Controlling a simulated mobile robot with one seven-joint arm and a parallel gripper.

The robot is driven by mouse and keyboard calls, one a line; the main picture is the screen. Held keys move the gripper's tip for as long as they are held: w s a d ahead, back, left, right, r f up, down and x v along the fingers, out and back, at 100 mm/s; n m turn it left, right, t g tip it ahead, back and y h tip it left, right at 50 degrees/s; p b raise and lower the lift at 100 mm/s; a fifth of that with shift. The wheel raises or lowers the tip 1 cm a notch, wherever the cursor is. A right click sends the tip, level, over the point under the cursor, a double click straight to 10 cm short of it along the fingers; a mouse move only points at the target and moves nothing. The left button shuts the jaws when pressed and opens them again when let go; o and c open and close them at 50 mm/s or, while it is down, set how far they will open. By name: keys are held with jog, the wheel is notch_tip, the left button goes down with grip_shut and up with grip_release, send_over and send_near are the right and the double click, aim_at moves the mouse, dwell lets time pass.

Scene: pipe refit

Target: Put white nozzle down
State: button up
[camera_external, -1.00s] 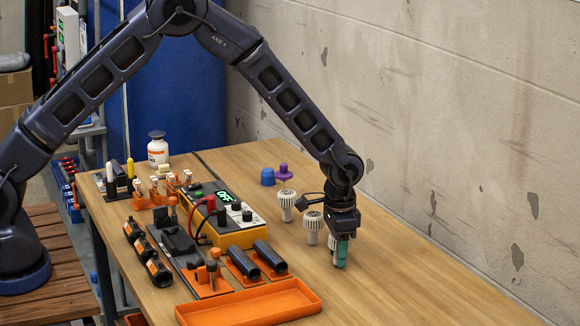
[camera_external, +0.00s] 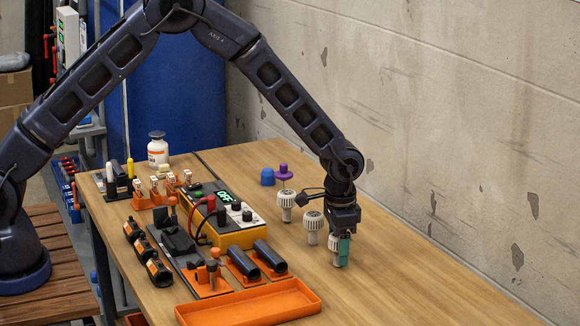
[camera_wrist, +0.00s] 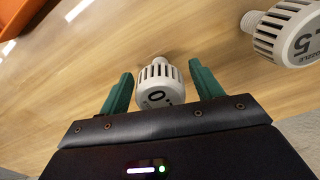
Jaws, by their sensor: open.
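My gripper (camera_external: 342,246) is low over the right part of the workbench. In the wrist view its two green fingers stand open on either side of a white nozzle (camera_wrist: 158,84), with a visible gap on each side. That nozzle has a slotted body and a dark mark on its cap. In the external view the same white nozzle (camera_external: 334,243) shows partly behind the fingers, and it seems to stand on the bench. A second white nozzle (camera_external: 312,226) stands just left of it and also shows in the wrist view (camera_wrist: 288,34). A third white nozzle (camera_external: 287,204) stands farther back.
An orange tray (camera_external: 250,308) lies at the front. Left of the gripper are black cylinders on orange holders (camera_external: 262,262) and a yellow meter (camera_external: 235,232).

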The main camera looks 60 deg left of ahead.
notch_tip(320, 180, up, 11)
jog(key=shift+a+r, duration=0.1)
jog(key=s+a+r+n+t, duration=0.1)
jog(key=s+a+r, duration=0.4)
jog(key=s+r, duration=0.6)
jog(key=s+a+r+t, duration=0.1)
jog(key=s+a+r, duration=0.4)
jog(key=s+r, duration=0.7)
jog(key=s+a+r+t, duration=0.1)
jog(key=s+a, duration=0.1)
jog(key=s, duration=0.7)
jog(key=s+a+r+n, duration=0.1)
jog(key=s+a+r, duration=0.1)
jog(key=s, duration=0.7)
jog(key=s+a+r+n+t, duration=0.1)
jog(key=s+a, duration=0.1)
jog(key=s, duration=0.7)
jog(key=shift+r+t, duration=0.3)
jog(key=shift+r, duration=0.1)
jog(key=shift+d, duration=0.1)
